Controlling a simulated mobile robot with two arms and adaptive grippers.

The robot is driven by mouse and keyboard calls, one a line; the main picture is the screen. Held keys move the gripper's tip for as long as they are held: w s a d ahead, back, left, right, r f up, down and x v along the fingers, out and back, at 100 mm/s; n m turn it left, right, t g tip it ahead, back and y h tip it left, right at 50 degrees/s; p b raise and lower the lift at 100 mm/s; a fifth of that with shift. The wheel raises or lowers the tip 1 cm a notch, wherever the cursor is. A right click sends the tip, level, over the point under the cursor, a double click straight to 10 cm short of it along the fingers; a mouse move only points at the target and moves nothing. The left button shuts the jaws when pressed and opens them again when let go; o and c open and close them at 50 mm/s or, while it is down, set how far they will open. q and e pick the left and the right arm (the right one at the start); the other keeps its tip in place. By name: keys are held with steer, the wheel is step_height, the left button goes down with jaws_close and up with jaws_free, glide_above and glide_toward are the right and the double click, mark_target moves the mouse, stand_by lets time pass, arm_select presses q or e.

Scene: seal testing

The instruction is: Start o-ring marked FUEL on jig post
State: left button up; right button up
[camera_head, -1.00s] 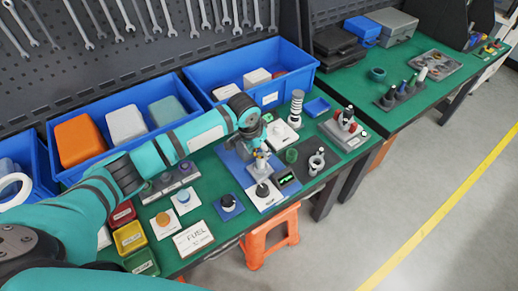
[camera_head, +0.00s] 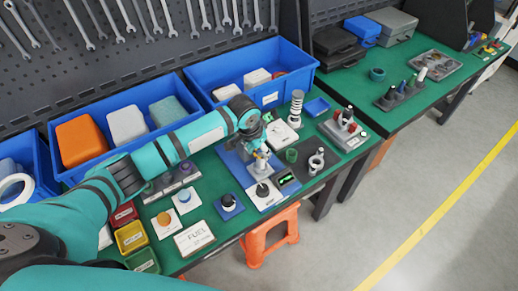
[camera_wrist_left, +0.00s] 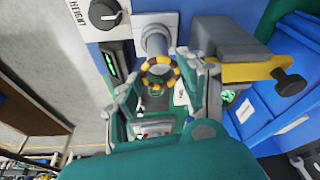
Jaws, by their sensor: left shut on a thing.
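My left gripper (camera_head: 262,152) is over the jig on the green bench and also shows in the left wrist view (camera_wrist_left: 160,90). It is shut on a yellow-and-black striped o-ring (camera_wrist_left: 160,72), held between the fingertips. The grey jig post (camera_wrist_left: 156,42) stands right by the ring in the left wrist view. The ring overlaps the post's end in the picture; I cannot tell whether it is around the post or just off it. A white card marked FUEL (camera_head: 194,238) lies at the bench's front edge. My right gripper is not in view.
A HEIGHT knob (camera_wrist_left: 104,14) and a green display (camera_wrist_left: 110,62) are beside the post. A grey block with a yellow band and a dark knob (camera_wrist_left: 290,82) stands at its right. Blue bins (camera_head: 268,90) line the back. Red, yellow and green trays (camera_head: 131,237) sit at front left.

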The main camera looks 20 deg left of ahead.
arm_select(q)
steer(key=shift+f+b, duration=0.3)
steer(key=shift+f, duration=0.6)
stand_by(1.0)
steer(key=o, duration=1)
steer(key=shift+c, duration=0.2)
steer(key=shift+r, duration=0.15)
step_height(320, 180, up, 7)
steer(key=p, duration=0.7)
steer(key=shift+p, duration=0.4)
steer(key=shift+f, duration=0.2)
